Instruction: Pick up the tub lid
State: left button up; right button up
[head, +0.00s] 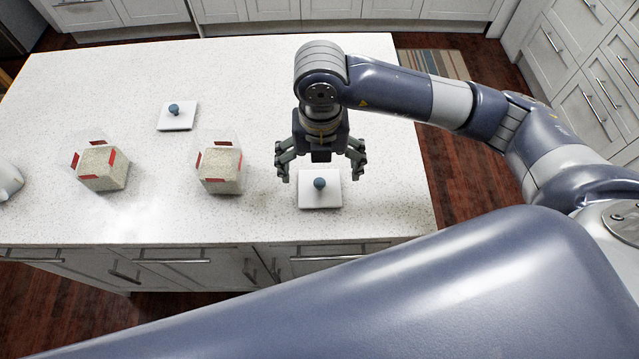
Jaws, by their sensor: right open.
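A square white tub lid (319,196) with a round blue knob lies on the counter near its front edge. A second white lid (177,117) with a blue knob lies further back on the left. My right gripper (320,172) hangs over the nearer lid, pointing down, with its fingers open and spread to either side. It holds nothing; the exact gap between it and the knob is hard to tell. Two clear tubs with red corner pieces and grainy filling, a left tub (101,167) and a middle tub (220,168), stand without lids on the counter. My left gripper is not in view.
The speckled white counter (235,85) is clear at the back and between the tubs. A white object (8,178) is cut off at the left edge. Drawers and cabinets run below the front edge, and more cabinets (580,60) stand at right.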

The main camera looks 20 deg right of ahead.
aim_at(320, 182)
notch_tip(320, 182, down, 6)
jog(key=p, duration=0.2)
jog(key=shift+r+p, duration=0.25)
jog(key=shift+p, duration=0.05)
jog(key=shift+f, duration=0.3)
jog(key=c, duration=1)
